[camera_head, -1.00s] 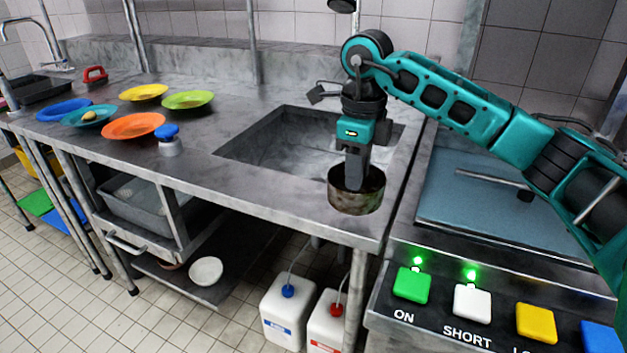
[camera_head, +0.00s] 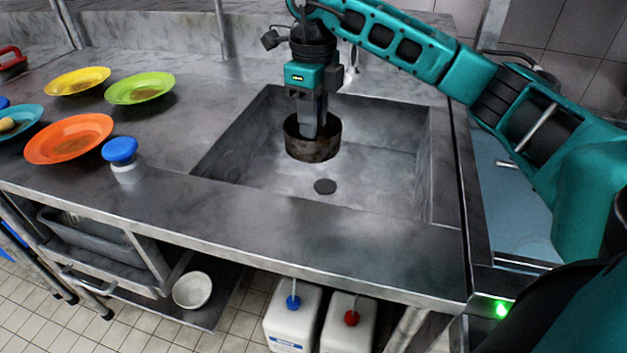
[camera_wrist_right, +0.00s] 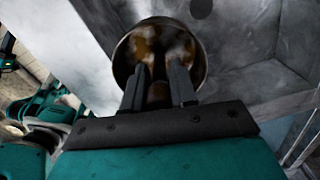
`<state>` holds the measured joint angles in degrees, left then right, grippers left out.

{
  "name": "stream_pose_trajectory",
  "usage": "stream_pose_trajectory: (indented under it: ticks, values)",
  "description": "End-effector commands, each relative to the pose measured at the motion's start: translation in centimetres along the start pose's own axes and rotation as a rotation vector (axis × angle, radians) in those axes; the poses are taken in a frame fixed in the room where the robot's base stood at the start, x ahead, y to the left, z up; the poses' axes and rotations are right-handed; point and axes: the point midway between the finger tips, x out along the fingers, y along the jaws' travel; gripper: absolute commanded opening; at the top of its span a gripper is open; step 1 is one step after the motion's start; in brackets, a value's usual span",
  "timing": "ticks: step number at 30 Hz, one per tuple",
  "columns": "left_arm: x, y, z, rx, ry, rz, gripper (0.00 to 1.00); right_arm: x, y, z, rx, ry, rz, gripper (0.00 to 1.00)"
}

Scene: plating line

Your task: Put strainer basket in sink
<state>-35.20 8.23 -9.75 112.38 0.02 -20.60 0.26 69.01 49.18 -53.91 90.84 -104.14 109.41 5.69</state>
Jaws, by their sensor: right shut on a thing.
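The strainer basket (camera_head: 313,147) is a dark, stained round cup. My right gripper (camera_head: 313,130) points down and is shut on it, with the fingers reaching inside the cup. In the right wrist view the basket (camera_wrist_right: 200,52) opens toward the camera, with the fingers (camera_wrist_right: 158,85) in it and brown stains inside. The sink (camera_head: 390,175) is a grey rectangular basin with a dark round drain (camera_head: 325,186) in its floor. The basket appears over the basin, behind the drain in the head view; its exact height is hard to tell. My left gripper is not in view.
A blue-capped jar (camera_head: 124,160) stands left of the sink. Orange (camera_head: 42,150), green (camera_head: 140,88) and yellow (camera_head: 77,81) plates lie further left. White canisters (camera_head: 292,315) stand below the counter. A panel with a green light (camera_head: 501,310) is at lower right.

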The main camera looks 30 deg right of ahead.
Motion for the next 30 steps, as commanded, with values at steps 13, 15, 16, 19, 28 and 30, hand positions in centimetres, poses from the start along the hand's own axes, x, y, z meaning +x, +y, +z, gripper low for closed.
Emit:
stream_pose_trajectory:
  ticks: [13,15,16,19,28,30]
  values:
    - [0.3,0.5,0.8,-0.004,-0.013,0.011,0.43,11.3,0.1,-0.2,0.0,0.007,0.003,0.0]
    - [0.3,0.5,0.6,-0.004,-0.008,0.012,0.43,12.8,0.1,-0.2,0.0,0.006,0.002,0.0]
    - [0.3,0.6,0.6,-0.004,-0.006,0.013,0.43,13.4,0.0,-0.1,0.0,0.005,0.002,0.0]
    - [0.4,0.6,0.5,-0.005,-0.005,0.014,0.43,14.7,0.1,-0.1,-0.001,0.003,0.002,0.0]
    - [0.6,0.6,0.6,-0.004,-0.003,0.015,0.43,17.4,0.1,-0.1,-0.001,0.005,0.002,0.0]
    - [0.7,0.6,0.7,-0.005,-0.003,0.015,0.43,18.6,0.1,-0.1,0.0,0.004,0.002,0.0]
